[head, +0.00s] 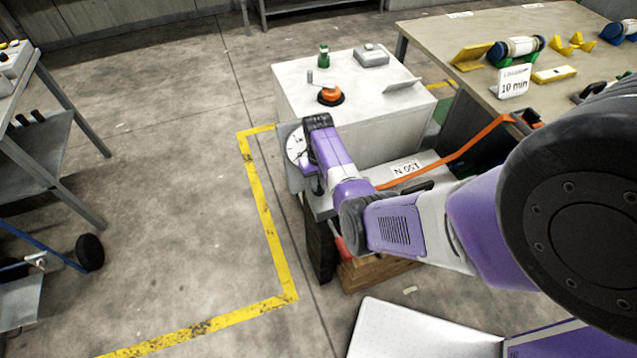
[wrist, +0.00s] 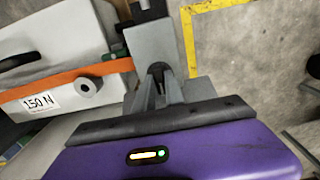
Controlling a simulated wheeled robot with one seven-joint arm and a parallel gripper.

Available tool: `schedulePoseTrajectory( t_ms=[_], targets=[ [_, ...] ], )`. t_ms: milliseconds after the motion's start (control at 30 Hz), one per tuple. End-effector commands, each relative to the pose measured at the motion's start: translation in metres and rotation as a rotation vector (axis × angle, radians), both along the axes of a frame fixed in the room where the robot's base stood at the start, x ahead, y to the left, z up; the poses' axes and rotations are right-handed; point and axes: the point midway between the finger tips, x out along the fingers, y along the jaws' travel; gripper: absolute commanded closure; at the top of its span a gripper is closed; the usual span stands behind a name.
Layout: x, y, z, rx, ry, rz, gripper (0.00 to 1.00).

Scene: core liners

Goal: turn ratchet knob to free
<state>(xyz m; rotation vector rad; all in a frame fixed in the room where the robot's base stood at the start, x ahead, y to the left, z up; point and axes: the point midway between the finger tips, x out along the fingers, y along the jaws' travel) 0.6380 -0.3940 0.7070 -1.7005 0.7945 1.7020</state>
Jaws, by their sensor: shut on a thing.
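My gripper (wrist: 160,72) is shut, its two grey fingers closing on a small dark part at the grey ratchet block (wrist: 165,45). I take this part to be the ratchet knob; the fingers hide most of it, and its setting cannot be read. An orange strap (wrist: 65,80) runs left from the block. A white round dial (head: 295,146) shows beside my wrist at the cart's left end. My fingers are hidden there.
A white cabinet (head: 350,120) behind the cart bears an orange knob on a black base (head: 330,95), a green bottle (head: 323,57) and a grey box (head: 371,56). A workbench (head: 430,35) stands at right.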

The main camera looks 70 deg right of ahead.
Motion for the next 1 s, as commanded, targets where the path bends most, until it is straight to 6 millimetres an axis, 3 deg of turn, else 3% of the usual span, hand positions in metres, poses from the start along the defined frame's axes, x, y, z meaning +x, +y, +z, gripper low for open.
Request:
schedulePoseTrajectory(
  t_ms=[367, 400, 500, 833, 1000],
  targets=[
    [0.002, -0.001, 0.001, -0.001, -0.003, -0.006, 1.0],
    [0.002, -0.001, 0.001, -0.001, -0.003, -0.006, 0.84],
    [0.002, -0.001, 0.001, -0.001, -0.003, -0.006, 0.64],
    [0.001, 0.0, 0.001, -0.001, -0.002, -0.005, 0.64],
    [0.001, -0.001, 0.017, -0.003, -0.003, -0.005, 0.64]
  ],
)
